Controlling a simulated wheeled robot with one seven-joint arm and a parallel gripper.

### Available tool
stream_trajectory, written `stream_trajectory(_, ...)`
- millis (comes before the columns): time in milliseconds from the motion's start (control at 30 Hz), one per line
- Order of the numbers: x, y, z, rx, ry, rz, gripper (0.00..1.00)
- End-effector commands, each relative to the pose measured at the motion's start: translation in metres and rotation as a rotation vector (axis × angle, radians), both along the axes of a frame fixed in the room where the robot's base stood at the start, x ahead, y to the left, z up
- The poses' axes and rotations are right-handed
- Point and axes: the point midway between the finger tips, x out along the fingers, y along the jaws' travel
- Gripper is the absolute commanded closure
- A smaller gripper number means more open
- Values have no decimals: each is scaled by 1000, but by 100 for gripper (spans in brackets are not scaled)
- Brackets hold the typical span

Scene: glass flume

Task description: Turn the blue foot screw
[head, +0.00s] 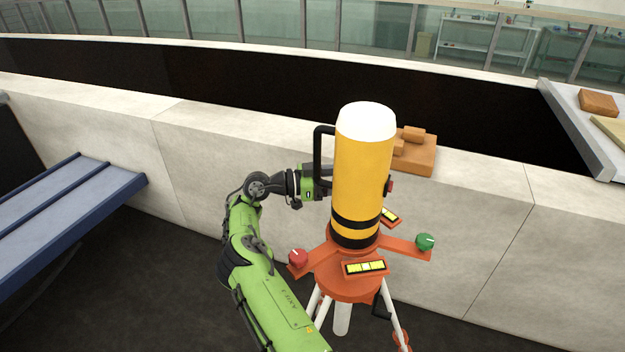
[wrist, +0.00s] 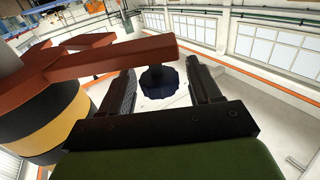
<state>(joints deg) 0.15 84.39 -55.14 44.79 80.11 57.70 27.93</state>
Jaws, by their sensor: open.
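The blue foot screw (wrist: 160,86) is a dark blue, ridged knob in the wrist view, under the end of an orange arm (wrist: 120,60). In the head view it is hidden behind the yellow instrument (head: 358,180), which stands on an orange three-armed base (head: 343,282). A red foot screw (head: 298,258) is on the left arm and a green one (head: 425,242) on the right. My gripper (wrist: 161,75) is open, its fingers on either side of the blue screw with gaps; its depth between them is hard to tell. In the head view the instrument hides the fingertips.
Yellow level vials (head: 365,267) lie on the base, which stands on white tripod legs (head: 343,318). A pale wall (head: 480,200) runs close behind, with brown blocks (head: 418,158) on its top. A blue bench (head: 70,205) is at left. Dark floor is clear in front.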

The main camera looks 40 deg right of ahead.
Motion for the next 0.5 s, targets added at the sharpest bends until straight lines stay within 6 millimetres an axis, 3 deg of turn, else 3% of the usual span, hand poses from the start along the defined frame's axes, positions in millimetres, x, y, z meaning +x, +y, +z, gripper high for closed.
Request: stream_trajectory(500, 59, 92, -2, -4, 0, 11, 37)
